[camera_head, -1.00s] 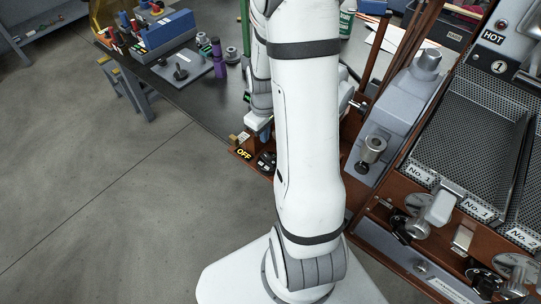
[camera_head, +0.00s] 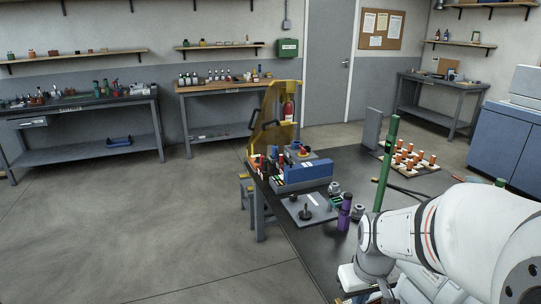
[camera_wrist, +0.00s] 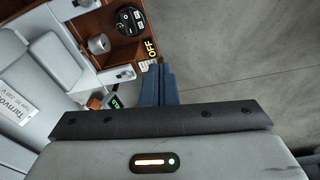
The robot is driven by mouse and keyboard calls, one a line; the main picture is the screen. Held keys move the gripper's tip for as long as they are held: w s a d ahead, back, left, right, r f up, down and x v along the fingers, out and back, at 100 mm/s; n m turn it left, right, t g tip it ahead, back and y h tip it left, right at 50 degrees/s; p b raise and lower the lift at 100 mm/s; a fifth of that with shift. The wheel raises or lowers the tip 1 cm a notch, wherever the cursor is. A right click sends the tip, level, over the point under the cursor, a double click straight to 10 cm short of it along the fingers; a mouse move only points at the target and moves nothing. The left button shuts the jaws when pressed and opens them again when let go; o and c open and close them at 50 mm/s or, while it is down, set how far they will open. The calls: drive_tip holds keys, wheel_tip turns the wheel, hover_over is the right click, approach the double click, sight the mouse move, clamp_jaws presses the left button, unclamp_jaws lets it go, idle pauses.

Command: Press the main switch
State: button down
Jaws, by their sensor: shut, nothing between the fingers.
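In the wrist view, an OFF label (camera_wrist: 151,48) sits at the edge of a brown panel (camera_wrist: 117,48). A round black control (camera_wrist: 130,20) with white marks is beside it, and a small light plate (camera_wrist: 117,74) lies just below. No label shows which of these is the main switch. My gripper (camera_wrist: 158,72) is shut and empty, its blue-grey fingers pointing toward the edge by the OFF label. I cannot tell whether the fingertips touch anything.
In the wrist view, a grey metal knob (camera_wrist: 98,44) and a grey machine housing (camera_wrist: 30,75) stand left of the fingers. A small green-lit display (camera_wrist: 114,102) is close below. In the head view, a dark bench (camera_head: 335,225) holds tools and a purple bottle (camera_head: 344,212); open floor lies left.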

drive_tip(key=s+a+r+m+t, duration=0.1)
drive_tip(key=s+a+r, duration=0.3)
drive_tip(key=s+r, duration=0.2)
drive_tip(key=shift+s+a+r+m, duration=0.15)
drive_tip(key=shift+s+r+m, duration=0.25)
drive_tip(key=shift+s, duration=0.3)
drive_tip(key=shift+s, duration=0.1)
